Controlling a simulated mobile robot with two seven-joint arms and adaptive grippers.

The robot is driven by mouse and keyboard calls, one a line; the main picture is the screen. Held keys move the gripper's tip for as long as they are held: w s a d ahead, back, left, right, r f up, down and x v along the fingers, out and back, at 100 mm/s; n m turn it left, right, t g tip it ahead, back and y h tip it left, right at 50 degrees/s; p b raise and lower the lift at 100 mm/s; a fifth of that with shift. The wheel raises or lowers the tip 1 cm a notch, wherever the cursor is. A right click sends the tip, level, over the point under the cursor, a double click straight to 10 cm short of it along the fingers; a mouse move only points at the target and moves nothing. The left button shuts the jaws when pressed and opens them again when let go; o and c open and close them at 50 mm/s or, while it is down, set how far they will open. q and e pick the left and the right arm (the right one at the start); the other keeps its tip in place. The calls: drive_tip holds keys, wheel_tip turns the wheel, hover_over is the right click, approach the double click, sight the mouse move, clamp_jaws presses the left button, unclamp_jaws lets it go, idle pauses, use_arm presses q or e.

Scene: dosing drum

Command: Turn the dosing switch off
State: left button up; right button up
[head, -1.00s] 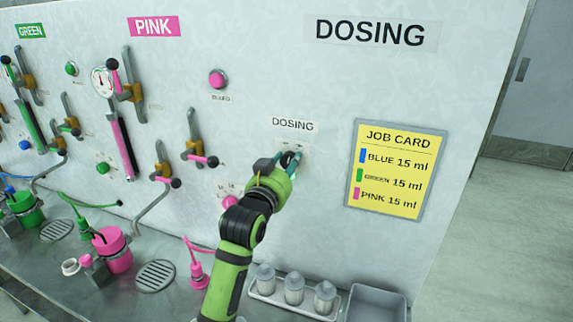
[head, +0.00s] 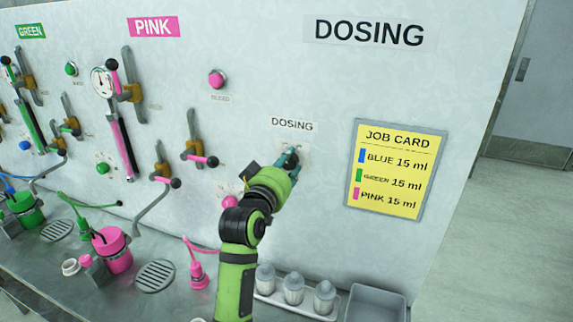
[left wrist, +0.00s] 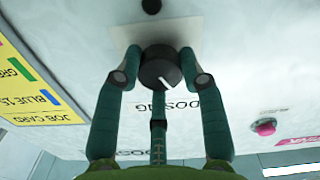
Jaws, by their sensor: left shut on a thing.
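The dosing switch is a round black knob (left wrist: 160,70) with a white pointer line, on a light plate (left wrist: 165,32) under the DOSING label (head: 295,124). In the left wrist view its pointer lies slanted. My left gripper (head: 289,158) reaches the switch from below and covers most of it in the head view. In the left wrist view the left gripper (left wrist: 160,72) has its teal fingers on both sides of the knob, shut on it. My right gripper is not in view.
A yellow job card (head: 396,170) hangs right of the switch. Pink valve handles (head: 200,160) and a pink button (head: 217,79) are to the left. Below stand a tray with several bottles (head: 294,287), a grey bin (head: 374,303) and a pink pot (head: 112,250).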

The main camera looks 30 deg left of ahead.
use_arm(q)
drive_tip(key=shift+r, duration=0.45)
drive_tip(key=o, duration=1.1)
drive_tip(key=shift+c, duration=0.2)
drive_tip(key=shift+o, duration=0.4)
drive_tip(key=shift+f, duration=0.25)
drive_tip(key=shift+s, duration=0.2)
drive_tip(key=v, duration=0.7)
